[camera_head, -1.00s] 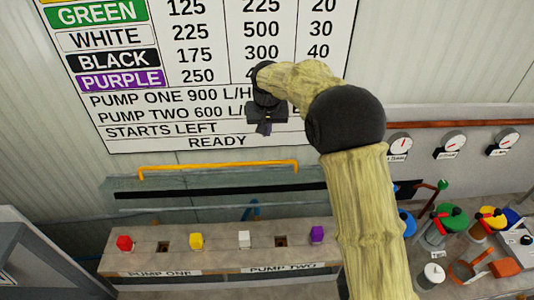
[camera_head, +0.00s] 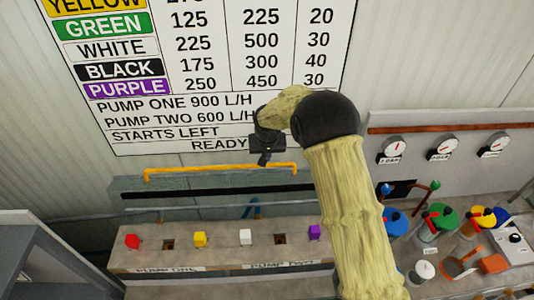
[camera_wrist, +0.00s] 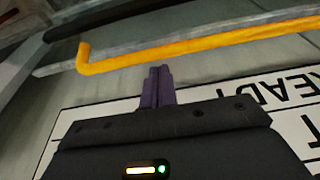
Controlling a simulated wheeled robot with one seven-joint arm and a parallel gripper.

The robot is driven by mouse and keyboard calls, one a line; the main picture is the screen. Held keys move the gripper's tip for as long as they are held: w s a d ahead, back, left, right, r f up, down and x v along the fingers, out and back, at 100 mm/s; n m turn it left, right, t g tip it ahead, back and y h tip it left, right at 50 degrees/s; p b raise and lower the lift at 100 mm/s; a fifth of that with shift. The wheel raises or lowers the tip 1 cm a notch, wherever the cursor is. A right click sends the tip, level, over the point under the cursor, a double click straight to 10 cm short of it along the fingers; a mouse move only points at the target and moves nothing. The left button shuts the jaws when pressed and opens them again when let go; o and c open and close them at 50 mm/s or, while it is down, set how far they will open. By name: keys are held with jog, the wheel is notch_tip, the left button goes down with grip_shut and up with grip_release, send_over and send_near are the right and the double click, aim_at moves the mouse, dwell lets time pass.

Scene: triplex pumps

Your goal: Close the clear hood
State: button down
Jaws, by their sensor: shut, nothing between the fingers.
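The clear hood (camera_head: 130,190) stands raised behind the pump bench, its see-through panel against the wall. A yellow bar handle (camera_head: 220,169) runs along its top edge. My gripper (camera_head: 264,159) is shut and empty, just above the right part of the handle in the head view. In the wrist view, the yellow handle (camera_wrist: 200,45) crosses beyond my closed fingertips (camera_wrist: 158,72). A small gap shows between fingertips and handle, and I cannot tell the exact depth.
The bench (camera_head: 140,258) holds a row of coloured blocks and square holes. A wall chart (camera_head: 200,90) hangs behind my gripper. To the right are gauges (camera_head: 443,147) and several colour-lidded containers (camera_head: 438,220). A grey frame (camera_head: 40,250) stands at the left.

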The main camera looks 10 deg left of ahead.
jog(key=shift+s+d, duration=0.1)
jog(key=shift+s, duration=0.25)
jog(key=shift+s+b, duration=0.1)
jog(key=shift+b, duration=0.5)
jog(key=shift+s+d+r+t+b, duration=0.15)
jog(key=shift+s+t+b, duration=0.15)
jog(key=shift+s, duration=0.15)
jog(key=shift+s+b, duration=0.1)
jog(key=shift+b, duration=0.2)
jog(key=shift+s, duration=0.1)
